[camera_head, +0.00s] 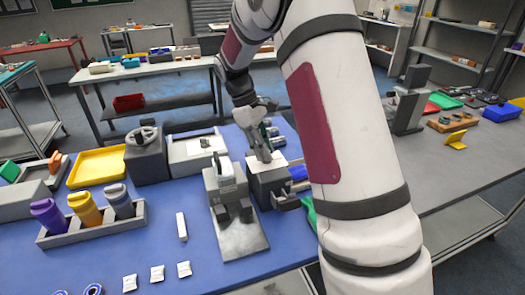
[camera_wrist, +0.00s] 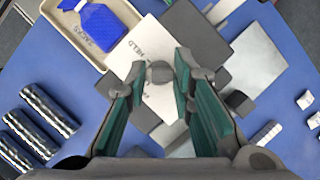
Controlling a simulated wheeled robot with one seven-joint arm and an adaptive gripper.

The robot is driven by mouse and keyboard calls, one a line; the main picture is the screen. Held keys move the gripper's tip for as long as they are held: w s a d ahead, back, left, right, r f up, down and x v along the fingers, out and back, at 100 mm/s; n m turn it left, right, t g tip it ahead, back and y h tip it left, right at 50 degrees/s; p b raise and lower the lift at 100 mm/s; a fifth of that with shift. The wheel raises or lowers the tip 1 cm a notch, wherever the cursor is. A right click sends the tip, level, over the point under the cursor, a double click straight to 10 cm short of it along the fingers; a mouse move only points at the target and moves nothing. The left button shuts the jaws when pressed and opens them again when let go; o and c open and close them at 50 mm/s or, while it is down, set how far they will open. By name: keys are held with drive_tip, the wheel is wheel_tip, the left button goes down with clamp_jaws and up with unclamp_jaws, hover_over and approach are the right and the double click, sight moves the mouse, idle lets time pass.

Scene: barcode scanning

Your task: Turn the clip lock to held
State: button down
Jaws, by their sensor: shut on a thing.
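The clip lock is a dark grey box (camera_head: 268,187) on the blue table in the head view, right of a grey stand. In the wrist view its pale top plate (camera_wrist: 128,55) carries the word HELD near its upper part and other lettering, partly hidden, lower down. A small grey knob (camera_wrist: 159,72) sits on the plate. My gripper (camera_wrist: 162,70) is closed around this knob, with its green-lined fingers on either side. In the head view my gripper (camera_head: 263,154) points down onto the top of the box. The knob's exact pointing direction is hard to tell.
A grey stand with a base plate (camera_head: 240,236) stands close on the left. A grey box with a wheel (camera_head: 147,158) and a yellow tray (camera_head: 97,167) are farther left. A rack (camera_head: 94,228) holds purple, yellow and grey bottles. A beige bin (camera_wrist: 55,17) holds a blue item.

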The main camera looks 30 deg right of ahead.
drive_tip(key=m+y, duration=0.1)
drive_tip(key=m, duration=0.1)
drive_tip(key=m+b, duration=0.1)
drive_tip(key=m, duration=0.1)
drive_tip(key=shift+w+d+m+g+y, duration=0.1)
drive_tip(key=shift+w+m+g+y, duration=0.05)
drive_tip(key=shift+m+g+y, duration=0.2)
drive_tip(key=m+y+b, duration=0.1)
drive_tip(key=m, duration=0.3)
drive_tip(key=shift+d+y, duration=0.1)
drive_tip(key=shift+y, duration=0.25)
drive_tip(key=shift+m, duration=0.25)
drive_tip(key=c, duration=1.4)
unclamp_jaws()
drive_tip(key=shift+r, duration=0.1)
drive_tip(key=v, duration=1.1)
drive_tip(key=shift+r, duration=0.4)
drive_tip(key=shift+d, duration=0.15)
